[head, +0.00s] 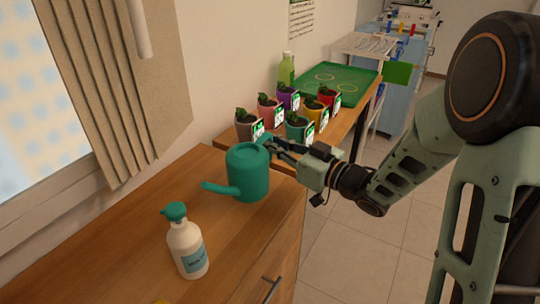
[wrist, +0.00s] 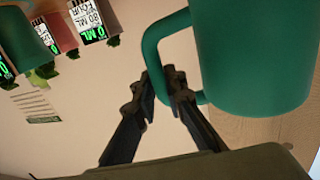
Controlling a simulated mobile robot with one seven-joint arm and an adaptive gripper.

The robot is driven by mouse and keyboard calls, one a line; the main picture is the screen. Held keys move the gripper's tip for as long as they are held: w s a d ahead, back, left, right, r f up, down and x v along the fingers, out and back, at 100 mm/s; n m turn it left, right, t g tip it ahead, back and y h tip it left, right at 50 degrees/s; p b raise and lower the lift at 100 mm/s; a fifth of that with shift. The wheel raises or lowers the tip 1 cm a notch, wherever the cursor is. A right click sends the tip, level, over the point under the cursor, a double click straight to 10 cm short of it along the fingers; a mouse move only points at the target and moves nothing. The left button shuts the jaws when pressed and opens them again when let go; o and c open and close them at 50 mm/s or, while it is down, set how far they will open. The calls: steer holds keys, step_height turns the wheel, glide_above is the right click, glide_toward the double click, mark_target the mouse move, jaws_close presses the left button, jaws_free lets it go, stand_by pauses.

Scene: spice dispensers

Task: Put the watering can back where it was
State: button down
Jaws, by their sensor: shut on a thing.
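The green watering can (head: 248,175) is upright over the near wooden cabinet, close to its far right corner, with its spout pointing left. I cannot tell whether its base touches the top. My gripper (head: 274,147) reaches in from the right and is shut on the can's handle. In the wrist view the can (wrist: 250,60) fills the upper right, and the fingers of my gripper (wrist: 165,88) close around the lower part of the handle loop.
A white bottle with a green cap (head: 188,248) stands on the cabinet top (head: 130,225) in front of the can. Several potted plants (head: 299,128), a green bottle (head: 287,70) and a green tray (head: 335,85) are on the farther table. A window with blinds (head: 110,90) is at left.

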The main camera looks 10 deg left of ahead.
steer(key=shift+w+a+f, duration=0.1)
steer(key=shift+w+f, duration=0.1)
steer(key=shift+f, duration=0.1)
steer(key=shift+w+f+b, duration=0.15)
steer(key=shift+f+b, duration=0.55)
steer(key=shift+f, duration=0.85)
steer(key=shift+f, duration=0.2)
steer(key=c, duration=2)
jaws_free()
steer(key=shift+r, duration=0.2)
steer(key=p+v, duration=0.1)
steer(key=v, duration=1.1)
steer(key=shift+f, duration=0.1)
